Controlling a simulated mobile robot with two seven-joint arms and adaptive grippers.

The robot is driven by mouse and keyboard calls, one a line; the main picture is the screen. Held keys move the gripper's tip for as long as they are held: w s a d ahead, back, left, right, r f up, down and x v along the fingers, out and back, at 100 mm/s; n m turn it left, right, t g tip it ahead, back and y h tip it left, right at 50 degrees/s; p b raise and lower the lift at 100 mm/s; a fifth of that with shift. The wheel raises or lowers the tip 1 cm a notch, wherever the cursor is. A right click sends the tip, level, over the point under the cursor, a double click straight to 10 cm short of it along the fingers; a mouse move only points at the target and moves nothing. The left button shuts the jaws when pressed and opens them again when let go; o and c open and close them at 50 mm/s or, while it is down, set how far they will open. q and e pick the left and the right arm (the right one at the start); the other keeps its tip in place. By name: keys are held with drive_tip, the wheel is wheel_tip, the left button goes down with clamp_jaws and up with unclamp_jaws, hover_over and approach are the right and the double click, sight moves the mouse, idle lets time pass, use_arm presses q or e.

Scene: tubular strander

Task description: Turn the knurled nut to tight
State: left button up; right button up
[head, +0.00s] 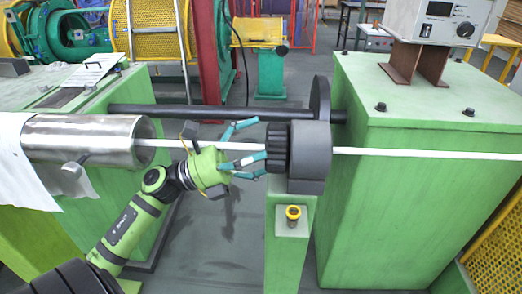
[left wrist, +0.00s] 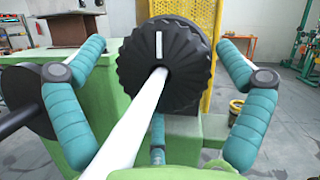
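The knurled nut (head: 278,148) is a dark, ridged ring on the left face of a grey round housing (head: 310,150) on a green post. In the left wrist view the nut (left wrist: 165,65) faces me, with a white mark near its top and a white rod (left wrist: 135,115) running into its centre. My left gripper (head: 255,148) has its teal fingers spread open just left of the nut. In the left wrist view the fingers (left wrist: 160,85) stand wide on both sides of the nut, with one below, apparently not touching it. My right gripper is not in view.
A metal cylinder (head: 90,140) surrounds the rod at left. A dark bar (head: 190,112) runs behind the rod to a dark disc (head: 320,100). A green cabinet (head: 415,200) stands at right, carrying a control box (head: 437,20).

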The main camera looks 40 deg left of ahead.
use_arm(q)
drive_tip(key=v, duration=0.7)
drive_tip(key=shift+s+a, duration=0.15)
drive_tip(key=shift+a, duration=0.05)
drive_tip(key=shift+f, duration=0.15)
